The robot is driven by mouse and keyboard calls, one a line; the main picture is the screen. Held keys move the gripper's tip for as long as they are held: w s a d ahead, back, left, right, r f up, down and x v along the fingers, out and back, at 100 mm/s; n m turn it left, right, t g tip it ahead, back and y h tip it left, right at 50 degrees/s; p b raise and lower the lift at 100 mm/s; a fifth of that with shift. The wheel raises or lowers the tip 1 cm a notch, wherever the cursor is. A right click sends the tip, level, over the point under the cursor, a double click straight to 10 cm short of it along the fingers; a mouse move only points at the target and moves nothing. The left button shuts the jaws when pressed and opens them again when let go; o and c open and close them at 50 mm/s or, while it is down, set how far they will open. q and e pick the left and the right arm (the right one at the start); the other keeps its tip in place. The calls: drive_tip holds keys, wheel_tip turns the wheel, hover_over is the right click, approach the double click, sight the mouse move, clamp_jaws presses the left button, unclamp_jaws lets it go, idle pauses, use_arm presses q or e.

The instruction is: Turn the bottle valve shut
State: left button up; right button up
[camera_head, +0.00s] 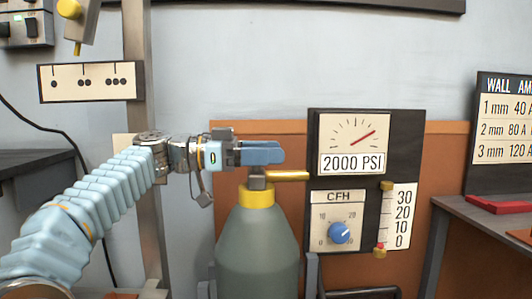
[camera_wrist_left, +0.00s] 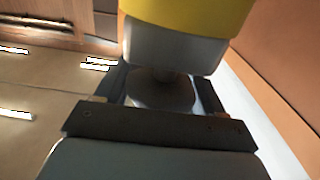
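The gas bottle (camera_head: 257,250) is a grey-green cylinder with a yellow collar (camera_head: 257,196) and a dark valve body (camera_head: 257,178) on top. A yellow pipe (camera_head: 288,175) runs right from the valve. My left gripper (camera_head: 262,152) reaches in from the left, directly above the valve body. Its blue fingers lie close together, and they hide whatever part of the valve is at their level. In the left wrist view, a dark bar and grey blocks surround a dark rounded part (camera_wrist_left: 160,92), with a yellow part (camera_wrist_left: 190,14) above. I cannot tell whether the fingers grip it. My right gripper is not in view.
A panel right of the bottle carries a gauge (camera_head: 353,137) marked 2000 PSI, a blue CFH knob (camera_head: 339,233) and a flow scale (camera_head: 398,216). A grey post (camera_head: 146,230) stands behind my left arm. A bench (camera_head: 480,220) is at the right.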

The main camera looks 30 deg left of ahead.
use_arm(q)
drive_tip(key=shift+o, duration=1.3)
drive_tip(key=shift+r, duration=0.1)
drive_tip(key=r, duration=0.1)
drive_tip(key=r+p, duration=0.1)
drive_tip(key=r, duration=0.2)
drive_tip(key=shift+s+d+p, duration=0.15)
drive_tip(key=shift+s+p, duration=0.1)
drive_tip(key=shift+p, duration=0.15)
drive_tip(key=s+d+r, duration=0.6)
drive_tip(key=s+r, duration=0.2)
drive_tip(key=s, duration=0.3)
drive_tip(key=shift+s+d+r+p, duration=0.35)
drive_tip(key=shift+r+p, duration=0.05)
